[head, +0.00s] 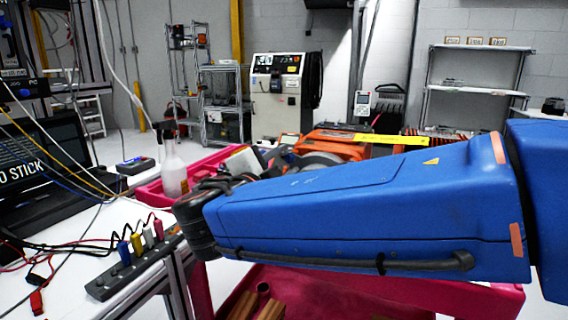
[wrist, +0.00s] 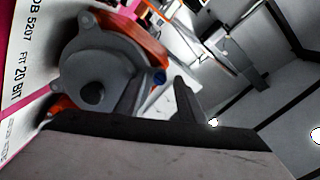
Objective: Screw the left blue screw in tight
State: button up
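A round grey metal housing (wrist: 95,75) with lugs and a dark round hub shows in the wrist view, tilted in the picture. A small blue screw head (wrist: 159,77) shows at its right side; I cannot tell how deep it sits. I make out only this one blue screw. My gripper (wrist: 165,90) is close to it, with one dark finger standing just right of the screw. In the head view my blue arm hides the housing and the screw.
A pink cart (head: 480,297) stands under my arm, with a spray bottle (head: 173,168) and an orange case (head: 332,144) on top. A white table (head: 75,222) at left holds a power strip (head: 130,268), cables and a laptop. Shelves and a machine stand farther back.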

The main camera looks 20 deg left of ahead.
jog(key=s+a, duration=0.1)
jog(key=s, duration=1.6)
jog(key=shift+s+a, duration=0.2)
jog(key=w+m, duration=0.6)
jog(key=m, duration=0.6)
jog(key=w+d+m, duration=0.1)
jog(key=w+m, duration=0.5)
jog(key=m, duration=0.6)
jog(key=w+m, duration=0.5)
jog(key=m, duration=0.6)
jog(key=shift+w+d+m, duration=0.2)
jog(key=shift+w+m, duration=0.2)
